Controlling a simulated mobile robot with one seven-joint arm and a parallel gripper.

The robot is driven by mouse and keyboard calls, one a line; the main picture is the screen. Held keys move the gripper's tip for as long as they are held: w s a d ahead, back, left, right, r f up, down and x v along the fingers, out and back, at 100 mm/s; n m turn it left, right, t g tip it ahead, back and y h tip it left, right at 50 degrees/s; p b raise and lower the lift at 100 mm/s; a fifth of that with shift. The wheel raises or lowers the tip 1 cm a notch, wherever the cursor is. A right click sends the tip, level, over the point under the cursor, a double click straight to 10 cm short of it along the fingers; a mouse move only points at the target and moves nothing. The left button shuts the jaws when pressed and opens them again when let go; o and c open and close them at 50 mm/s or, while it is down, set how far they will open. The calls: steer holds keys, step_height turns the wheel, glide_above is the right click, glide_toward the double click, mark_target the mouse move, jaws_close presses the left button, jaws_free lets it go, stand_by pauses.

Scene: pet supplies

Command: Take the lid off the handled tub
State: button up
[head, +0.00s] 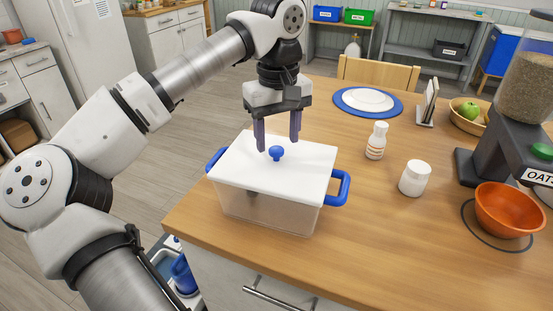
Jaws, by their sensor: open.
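The handled tub (265,209) stands near the left front corner of the wooden table. It has clear walls and blue handles on its left and right sides. Its white lid (300,169) lies flat on top, with a round blue knob (276,153) in the middle. My gripper (278,146) points down over the lid, its two dark fingers spread apart above or around the knob. I cannot tell whether the fingertips reach down to the knob's height. Nothing is held between the fingers.
Right of the tub on the table (375,250) stand a labelled bottle (376,141) and a white jar (414,178). An orange bowl (508,208) sits under the oats dispenser (490,150) at the far right. A blue-rimmed plate (366,102) lies behind. The table's front middle is clear.

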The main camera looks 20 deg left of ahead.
mark_target(277, 149)
step_height(277, 149, down, 3)
steer(key=shift+a+f, duration=0.1)
steer(key=shift+c, duration=0.3)
steer(key=c, duration=1.1)
steer(key=shift+o, duration=0.2)
steer(key=shift+p, duration=0.3)
